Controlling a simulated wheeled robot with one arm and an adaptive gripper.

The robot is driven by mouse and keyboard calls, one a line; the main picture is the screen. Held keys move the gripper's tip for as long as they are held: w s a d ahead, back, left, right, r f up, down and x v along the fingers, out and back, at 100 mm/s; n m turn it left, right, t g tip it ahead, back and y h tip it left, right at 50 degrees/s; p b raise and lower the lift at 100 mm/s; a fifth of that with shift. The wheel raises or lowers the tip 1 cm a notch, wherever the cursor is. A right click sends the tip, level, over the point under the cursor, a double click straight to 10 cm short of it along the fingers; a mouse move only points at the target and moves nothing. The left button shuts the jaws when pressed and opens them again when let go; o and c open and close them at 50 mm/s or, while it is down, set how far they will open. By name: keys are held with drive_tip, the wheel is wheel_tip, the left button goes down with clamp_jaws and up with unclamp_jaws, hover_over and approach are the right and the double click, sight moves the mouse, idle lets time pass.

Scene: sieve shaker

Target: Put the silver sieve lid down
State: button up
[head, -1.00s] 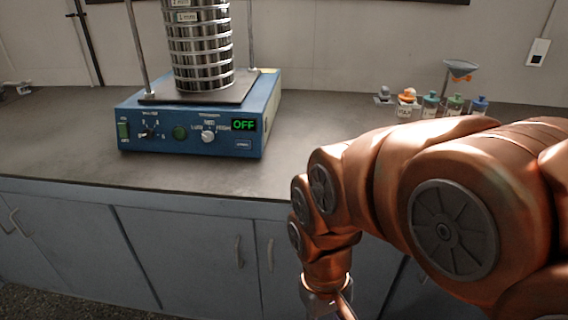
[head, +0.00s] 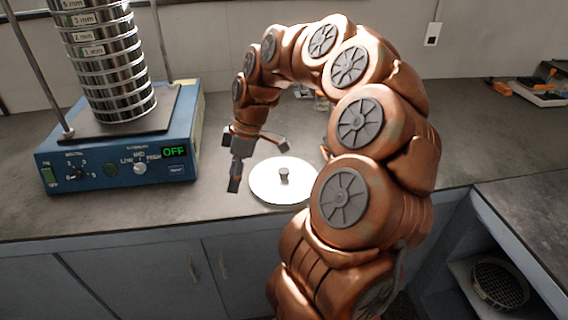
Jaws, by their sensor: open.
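The silver sieve lid (head: 268,182) is a round, bright disc with a small dark knob on top. It lies flat on the grey counter, right of the sieve shaker. My gripper (head: 258,165) is open, with its dark fingers spread at the lid's left side and back. One finger hangs just left of the lid, the other shows above its back edge. No finger is closed on the knob. Whether a finger touches the lid's rim I cannot tell.
The blue shaker (head: 120,172), reading OFF, stands at left with a tall sieve stack (head: 108,62) and metal rods. Small bottles at the back are mostly hidden by my arm. A tray (head: 535,92) lies back right; a round sieve (head: 500,285) sits on a low shelf.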

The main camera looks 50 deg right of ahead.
drive_tip(key=d+t+p, duration=0.1)
drive_tip(key=d+p, duration=0.2)
drive_tip(key=d, duration=0.7)
drive_tip(key=n+p, duration=0.1)
drive_tip(key=p, duration=0.1)
approach(284, 170)
wheel_tip(284, 170, down, 2)
drive_tip(key=shift+w+a+f, duration=0.2)
drive_tip(key=shift+a+f, duration=0.15)
drive_tip(key=shift+a, duration=0.1)
drive_tip(key=shift+p+x, duration=1.15)
drive_tip(key=shift+x, duration=2.5)
clamp_jaws()
